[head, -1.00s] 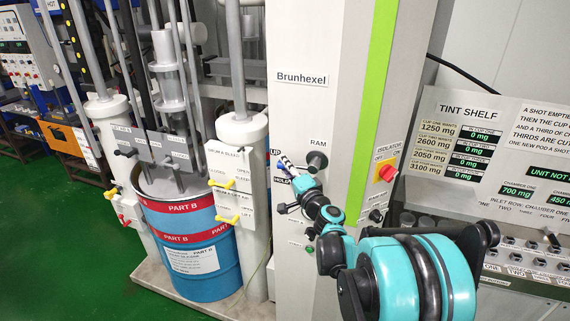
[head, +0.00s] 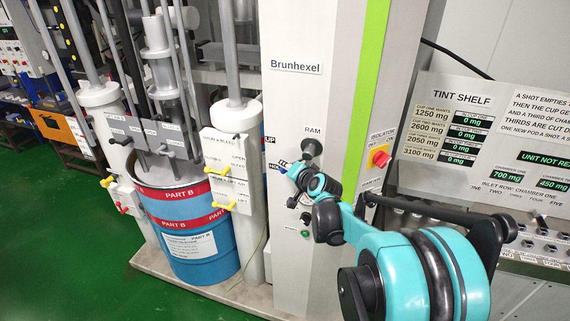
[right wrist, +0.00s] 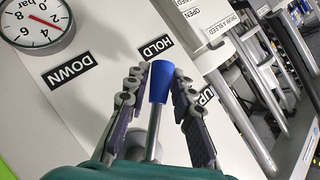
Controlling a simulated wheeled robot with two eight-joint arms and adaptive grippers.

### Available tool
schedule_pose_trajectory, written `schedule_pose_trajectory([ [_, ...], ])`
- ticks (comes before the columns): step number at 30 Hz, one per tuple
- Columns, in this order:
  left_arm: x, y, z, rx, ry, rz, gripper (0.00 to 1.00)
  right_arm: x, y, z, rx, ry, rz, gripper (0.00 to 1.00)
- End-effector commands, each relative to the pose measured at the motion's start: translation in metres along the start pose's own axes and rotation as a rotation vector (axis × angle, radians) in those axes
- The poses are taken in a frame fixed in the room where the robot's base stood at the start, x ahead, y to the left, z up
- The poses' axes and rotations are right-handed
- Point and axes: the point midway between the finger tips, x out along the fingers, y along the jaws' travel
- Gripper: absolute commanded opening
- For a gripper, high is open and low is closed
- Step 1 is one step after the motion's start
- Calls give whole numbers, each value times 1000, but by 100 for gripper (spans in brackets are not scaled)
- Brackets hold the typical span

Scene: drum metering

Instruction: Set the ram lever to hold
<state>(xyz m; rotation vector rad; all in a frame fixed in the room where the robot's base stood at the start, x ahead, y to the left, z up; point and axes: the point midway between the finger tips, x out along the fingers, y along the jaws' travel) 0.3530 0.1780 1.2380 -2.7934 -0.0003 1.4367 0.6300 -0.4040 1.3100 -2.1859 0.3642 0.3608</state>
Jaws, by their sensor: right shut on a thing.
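The ram lever has a blue knob (right wrist: 160,82) on a pale metal shaft (right wrist: 153,138). In the right wrist view the knob lies in line with the HOLD label (right wrist: 155,47), between the DOWN label (right wrist: 69,68) and the UP label (right wrist: 206,95). My right gripper (right wrist: 160,76) is shut on the lever, one finger on each side of the knob. In the head view my right gripper (head: 285,168) is at the HOLD mark on the press column, below the UP label (head: 270,140), and mostly hides the lever. My left gripper is not in view.
A black RAM gauge (head: 312,147) sticks out above my gripper; its dial (right wrist: 37,22) shows in the wrist view. A red isolator knob (head: 381,160) is to the right. The blue drum (head: 207,258) and yellow-handled valves (head: 222,205) stand to the left.

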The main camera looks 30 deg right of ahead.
Motion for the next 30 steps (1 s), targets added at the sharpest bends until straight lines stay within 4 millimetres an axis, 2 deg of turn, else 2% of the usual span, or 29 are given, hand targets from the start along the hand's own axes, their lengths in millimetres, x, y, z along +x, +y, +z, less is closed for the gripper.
schedule_pose_trajectory([
  [17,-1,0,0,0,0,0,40,0,3,2,-25,-11,25,0],
  [18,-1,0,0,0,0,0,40,0,3,2,-25,-11,25,31],
  [20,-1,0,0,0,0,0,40,0,3,2,-25,-10,25,45],
  [30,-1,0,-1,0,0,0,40,-2,3,1,-25,-8,25,45],
])
